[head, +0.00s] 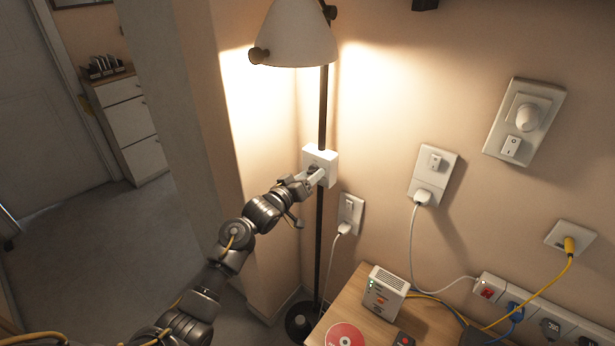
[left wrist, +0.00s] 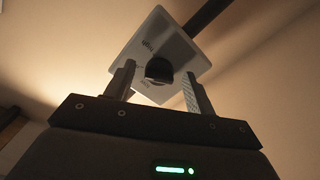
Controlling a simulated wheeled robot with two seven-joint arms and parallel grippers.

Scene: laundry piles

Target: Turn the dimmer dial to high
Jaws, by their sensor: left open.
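A white dimmer box (head: 326,156) is mounted on the dark pole of a lit floor lamp (head: 295,38). In the left wrist view, the box (left wrist: 150,38) has a round dark dial (left wrist: 159,67) on its face, with small markings too blurred to read. My left gripper (head: 316,175) reaches the box from the lower left and partly covers the dial. It is open, with one finger on each side of the dial; whether they touch it I cannot tell. My right gripper is not in view.
A wall plate with a white round knob and a switch (head: 525,118) is at the right. Two switched sockets (head: 433,175) with plugs are nearer.

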